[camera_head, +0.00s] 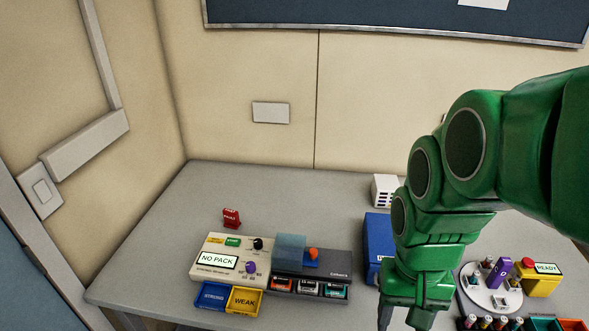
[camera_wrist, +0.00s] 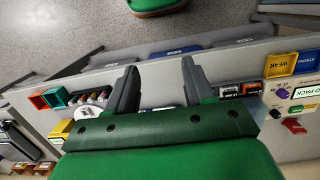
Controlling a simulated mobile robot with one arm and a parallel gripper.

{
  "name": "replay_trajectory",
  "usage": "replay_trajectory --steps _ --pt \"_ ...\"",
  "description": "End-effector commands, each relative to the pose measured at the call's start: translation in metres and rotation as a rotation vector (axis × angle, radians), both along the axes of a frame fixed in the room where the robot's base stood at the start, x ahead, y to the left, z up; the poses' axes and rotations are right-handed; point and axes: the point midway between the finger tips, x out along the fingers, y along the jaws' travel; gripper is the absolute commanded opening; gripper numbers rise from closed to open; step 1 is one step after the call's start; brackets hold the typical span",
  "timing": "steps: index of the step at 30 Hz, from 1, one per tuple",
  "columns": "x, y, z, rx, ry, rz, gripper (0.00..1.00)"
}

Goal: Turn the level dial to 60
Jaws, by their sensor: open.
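A cream pump panel (camera_head: 206,272) stands on the left of the table, its screen reading "NO PACK". It carries a purple dial (camera_head: 251,267) with small marks and a black knob (camera_head: 258,243) above it. The lettering is too small to tell which is the level dial or where it points. In the wrist view the purple dial (camera_wrist: 282,93) and black knob (camera_wrist: 275,113) show at the right edge. My gripper (camera_wrist: 160,70) is open and empty, well to the right of the panel in the head view, and touches neither knob.
A grey unit with a blue clear cover (camera_head: 290,249) and several cells adjoins the panel. Blue (camera_head: 211,296) and yellow "WEAK" (camera_head: 243,301) trays lie in front. A blue box (camera_head: 378,240) stands between the unit and my arm. A round white tray (camera_head: 489,289) is at right.

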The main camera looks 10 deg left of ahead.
Motion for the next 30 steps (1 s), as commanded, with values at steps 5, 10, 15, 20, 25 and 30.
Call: replay_trajectory --steps 5,10,15,20,25,30 --pt "0.043 0.028 -0.001 -0.008 -0.021 -0.011 0.53" --pt "0.078 0.058 -0.006 -0.013 -0.038 -0.028 0.53" --pt "0.11 0.094 -0.014 -0.015 -0.053 -0.049 0.53" --pt "0.138 0.132 -0.024 -0.013 -0.071 -0.069 0.53" --pt "0.163 0.176 -0.038 -0.011 -0.089 -0.091 0.53" --pt "0.182 0.223 -0.055 -0.008 -0.103 -0.115 0.53"
